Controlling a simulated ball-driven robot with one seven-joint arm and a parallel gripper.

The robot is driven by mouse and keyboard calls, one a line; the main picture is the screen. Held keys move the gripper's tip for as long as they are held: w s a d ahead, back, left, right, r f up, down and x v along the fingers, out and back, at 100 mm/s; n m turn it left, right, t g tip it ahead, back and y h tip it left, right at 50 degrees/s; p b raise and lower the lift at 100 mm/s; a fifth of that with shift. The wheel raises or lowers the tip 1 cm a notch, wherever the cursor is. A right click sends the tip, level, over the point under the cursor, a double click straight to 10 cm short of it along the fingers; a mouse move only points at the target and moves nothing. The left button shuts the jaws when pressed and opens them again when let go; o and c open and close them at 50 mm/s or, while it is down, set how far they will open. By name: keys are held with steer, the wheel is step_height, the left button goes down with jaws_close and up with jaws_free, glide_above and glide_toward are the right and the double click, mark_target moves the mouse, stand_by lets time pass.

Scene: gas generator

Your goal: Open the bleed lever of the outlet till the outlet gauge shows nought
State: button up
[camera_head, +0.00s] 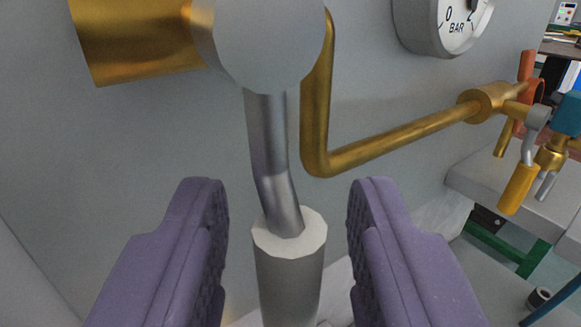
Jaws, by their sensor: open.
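My gripper (288,215) is open, with its two purple fingers on either side of a lever with a light grey grip (290,275) and a bent metal stem (270,160). I see gaps between the grip and both fingers. The lever hangs down from a round grey hub (262,40) in front of a thick brass pipe (140,40). A round gauge (445,22) marked BAR is at the upper right, cut by the top edge. The figures 0 and 2 show, but I cannot read its needle. Which lever is the outlet's bleed lever I cannot tell.
A thin brass pipe (400,140) bends close to the right of the lever and runs to a fitting (487,102). A yellow-gripped lever (518,188) and an orange handle (526,66) are at the right. A grey panel (390,90) stands behind.

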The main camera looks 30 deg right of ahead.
steer(key=shift+w+d, duration=0.2)
steer(key=shift+w, duration=0.05)
steer(key=shift+c, duration=0.5)
jaws_close()
